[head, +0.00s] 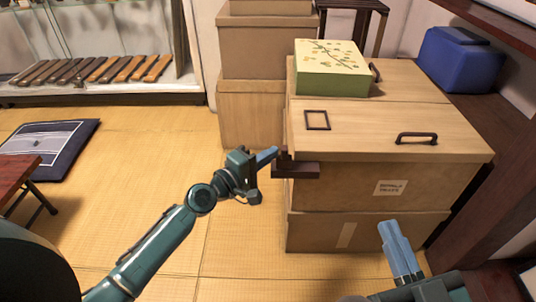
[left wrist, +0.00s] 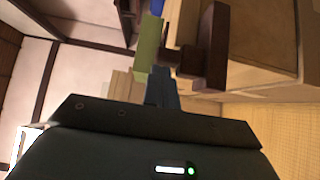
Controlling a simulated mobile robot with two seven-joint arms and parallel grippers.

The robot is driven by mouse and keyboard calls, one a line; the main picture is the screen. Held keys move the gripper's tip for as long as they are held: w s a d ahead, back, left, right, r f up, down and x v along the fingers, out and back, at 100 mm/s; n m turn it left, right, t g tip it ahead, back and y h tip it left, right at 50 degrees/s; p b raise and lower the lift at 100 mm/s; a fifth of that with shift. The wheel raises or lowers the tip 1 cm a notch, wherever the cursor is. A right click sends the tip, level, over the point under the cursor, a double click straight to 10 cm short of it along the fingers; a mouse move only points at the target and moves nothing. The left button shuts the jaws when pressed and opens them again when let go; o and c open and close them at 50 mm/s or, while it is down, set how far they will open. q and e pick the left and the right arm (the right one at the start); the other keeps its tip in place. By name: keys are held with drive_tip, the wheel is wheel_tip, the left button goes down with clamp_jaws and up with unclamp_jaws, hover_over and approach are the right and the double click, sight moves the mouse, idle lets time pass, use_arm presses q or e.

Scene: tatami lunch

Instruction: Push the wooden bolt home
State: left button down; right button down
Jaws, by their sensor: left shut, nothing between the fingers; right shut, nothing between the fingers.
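The dark wooden bolt (head: 295,170) sits at the left end of the large wooden chest (head: 385,178), with an end sticking out past the chest's left edge. A smaller dark upright piece shows at its left end. My left gripper (head: 270,156) is shut and empty, its blue fingertips pointing at that end; whether they touch is unclear. In the left wrist view the dark wooden parts (left wrist: 214,48) stand just beyond my fingers (left wrist: 161,88). My right gripper (head: 397,245) is shut and empty, low in front of the chest.
A green patterned box (head: 325,75) and a dark square frame (head: 317,120) are on the chest top, near a dark handle (head: 417,138). A blue container (head: 460,60) stands at the back right. Stacked boxes (head: 250,110) stand behind left. Open tatami (head: 140,150) lies to the left.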

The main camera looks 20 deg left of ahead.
sight(289, 155)
use_arm(q)
drive_tip(key=d, duration=0.2)
drive_tip(key=w+d+p, duration=0.1)
drive_tip(key=d, duration=0.1)
drive_tip(key=shift+w+d+r+p, duration=0.15)
drive_tip(key=shift+d+p, duration=0.15)
drive_tip(key=shift+d, duration=0.45)
use_arm(e)
drive_tip(key=shift+d+f, duration=0.1)
drive_tip(key=shift+f, duration=0.05)
